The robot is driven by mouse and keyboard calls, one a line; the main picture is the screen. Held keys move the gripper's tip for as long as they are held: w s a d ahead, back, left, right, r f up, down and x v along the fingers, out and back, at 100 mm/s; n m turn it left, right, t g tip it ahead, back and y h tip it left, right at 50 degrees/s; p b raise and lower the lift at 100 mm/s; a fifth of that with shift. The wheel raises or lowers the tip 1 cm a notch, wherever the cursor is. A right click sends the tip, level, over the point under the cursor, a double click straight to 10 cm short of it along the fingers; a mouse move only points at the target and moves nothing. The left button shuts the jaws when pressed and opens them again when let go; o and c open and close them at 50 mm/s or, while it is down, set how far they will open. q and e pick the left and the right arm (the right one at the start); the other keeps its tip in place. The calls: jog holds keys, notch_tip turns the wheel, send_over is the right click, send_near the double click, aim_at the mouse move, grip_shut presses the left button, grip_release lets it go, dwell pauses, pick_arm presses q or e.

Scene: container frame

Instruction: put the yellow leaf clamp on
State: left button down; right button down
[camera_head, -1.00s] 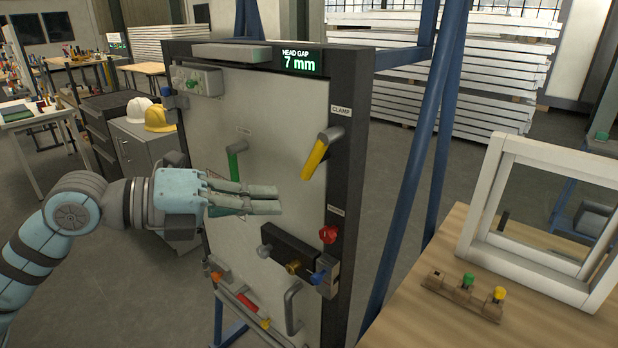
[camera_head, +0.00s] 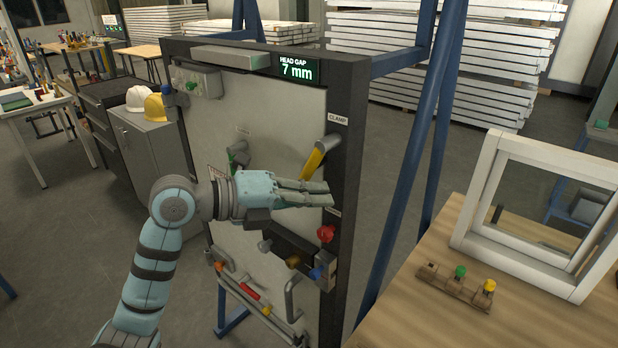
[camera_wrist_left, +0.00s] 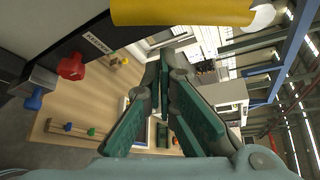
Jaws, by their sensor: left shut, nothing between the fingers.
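The yellow leaf clamp (camera_head: 314,159) is a lever on the upright panel (camera_head: 270,110), beside the CLAMP label. It slants from a grey upper end down to the left; its lower end is partly hidden behind my gripper. My left gripper (camera_head: 331,194) is shut and empty, just below the lever, its fingers pointing right towards the panel's dark edge. In the left wrist view the yellow lever (camera_wrist_left: 180,12) crosses the top, apart from the shut fingertips (camera_wrist_left: 166,62). The head gap display (camera_head: 298,69) reads 7 mm. My right gripper is out of view.
A red knob (camera_head: 326,233) sits on the panel edge below my fingers, with a blue knob (camera_head: 317,273) lower down. A green handle (camera_head: 232,160) is partly hidden behind my arm. A wooden table (camera_head: 400,310) with a white frame (camera_head: 480,190) stands at the right.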

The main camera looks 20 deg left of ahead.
pick_arm(q)
jog(key=shift+w+a+r, duration=0.2)
jog(key=shift+a, duration=0.3)
jog(key=shift+w+a+r, duration=0.2)
jog(key=shift+a, duration=0.25)
jog(key=shift+d, duration=0.15)
jog(key=shift+a+m, duration=0.3)
